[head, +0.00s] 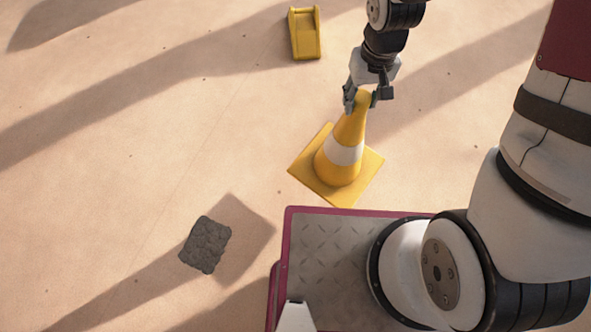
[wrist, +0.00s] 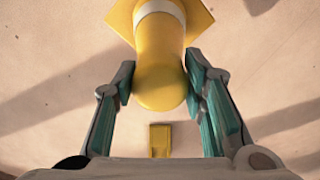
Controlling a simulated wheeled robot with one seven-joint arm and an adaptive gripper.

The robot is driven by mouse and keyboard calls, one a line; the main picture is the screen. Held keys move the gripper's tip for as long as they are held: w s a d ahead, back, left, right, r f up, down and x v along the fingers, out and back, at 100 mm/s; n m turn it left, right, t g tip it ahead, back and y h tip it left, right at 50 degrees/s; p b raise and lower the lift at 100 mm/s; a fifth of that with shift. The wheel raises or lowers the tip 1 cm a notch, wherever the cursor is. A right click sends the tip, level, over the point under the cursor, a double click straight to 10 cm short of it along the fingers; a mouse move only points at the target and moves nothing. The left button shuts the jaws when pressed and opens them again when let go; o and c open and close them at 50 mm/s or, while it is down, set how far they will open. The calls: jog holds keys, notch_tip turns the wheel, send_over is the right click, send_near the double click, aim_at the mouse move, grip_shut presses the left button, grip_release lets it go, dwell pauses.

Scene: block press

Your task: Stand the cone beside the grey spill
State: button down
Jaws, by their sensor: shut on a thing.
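The yellow cone (head: 345,153) has a white band and a square yellow base. My gripper (head: 364,97) is shut on the cone's top. In the wrist view, the fingers of my gripper (wrist: 162,88) lie on both sides of the rounded tip of the cone (wrist: 160,75). The grey spill (head: 205,245) looks like a dark, rough patch on the floor, left of and below the cone. A squarish shadow lies beside it, apart from the cone, so the cone's base seems to be off the floor.
A yellow wedge-like block (head: 304,33) lies on the floor beyond the cone; it also shows in the wrist view (wrist: 160,140). My own metal deck fills the lower right. The sandy floor around the spill is otherwise clear, crossed by long shadows.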

jog(key=s+a+f+n, duration=0.3)
jog(key=s+a+f, duration=0.5)
jog(key=s+f, duration=0.3)
jog(key=w+a+f+b, duration=0.1)
jog(key=w+a+f, duration=0.1)
jog(key=w, duration=0.5)
jog(key=w+a+f+b, duration=0.2)
jog(key=w+a+f, duration=0.1)
jog(key=w, duration=0.4)
jog(key=shift+w+a, duration=0.4)
jog(key=shift+a, duration=0.45)
jog(key=shift+f, duration=0.1)
jog(key=c, duration=1)
grip_release()
notch_tip(320, 180, up, 12)
jog(key=p, duration=0.4)
